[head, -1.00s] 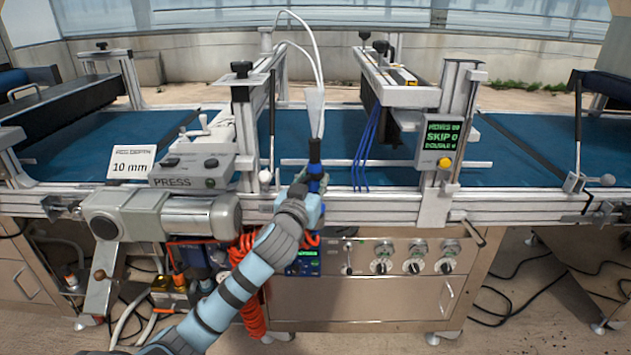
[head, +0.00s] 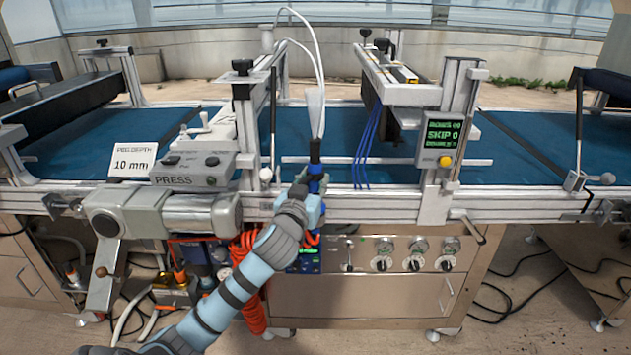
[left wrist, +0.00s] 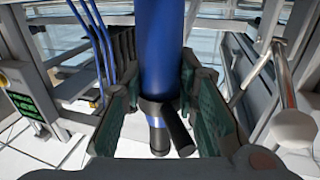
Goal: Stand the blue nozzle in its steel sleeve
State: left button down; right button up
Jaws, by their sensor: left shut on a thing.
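The blue nozzle is upright in my left gripper (head: 313,205) at the front rail of the bench. In the head view its blue part (head: 316,171) shows just above the fingers, below a black neck and a pale cone with white hoses. In the left wrist view, the blue nozzle body (left wrist: 160,58) runs between the two green-padded fingers of my left gripper (left wrist: 166,112), which are shut on it. A dark collar and short grey-tipped stubs show at its lower end. I cannot make out the steel sleeve clearly. My right gripper is not in view.
A post with a white knob (head: 266,175) stands just left of the nozzle. Blue tubes (head: 366,145) hang to its right, before a post with a green display (head: 441,135). The press unit (head: 190,170) is at left. The blue belt (head: 335,130) lies behind.

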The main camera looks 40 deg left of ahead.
pick_arm(q)
jog(key=shift+f, duration=0.35)
dwell(0.3)
jog(key=c, duration=1.2)
grip_release()
jog(key=v, duration=1.2)
